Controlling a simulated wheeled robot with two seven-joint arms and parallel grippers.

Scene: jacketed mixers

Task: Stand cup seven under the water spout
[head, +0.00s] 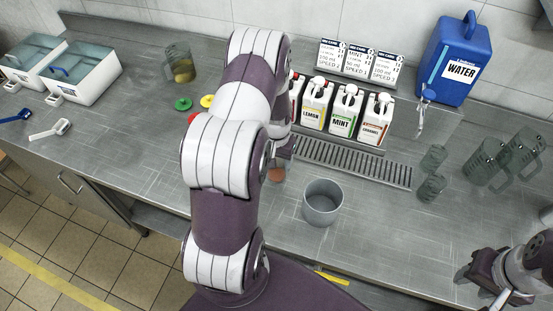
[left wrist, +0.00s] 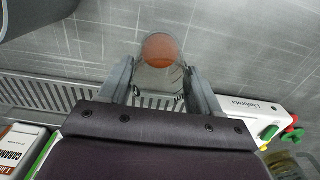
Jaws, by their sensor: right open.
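A small clear cup with orange-red contents (head: 277,174) shows just past my left arm, in front of the drain grate; no number on it can be read. In the left wrist view the cup (left wrist: 160,52) is between the two fingers of my left gripper (left wrist: 161,78), which appear to touch its sides. In the head view my left gripper (head: 284,150) is mostly hidden by my arm. The blue water container (head: 455,62) stands at the back right, with its pale spout (head: 427,96) low at the front. My right gripper (head: 492,280) is open and empty at lower right.
A grey pot (head: 323,203) stands right of the cup. Syrup jugs (head: 345,112) line the back of the drain grate (head: 355,163). Several empty clear cups (head: 433,158) and mugs (head: 485,165) stand at right. White tubs (head: 82,75) are at far left.

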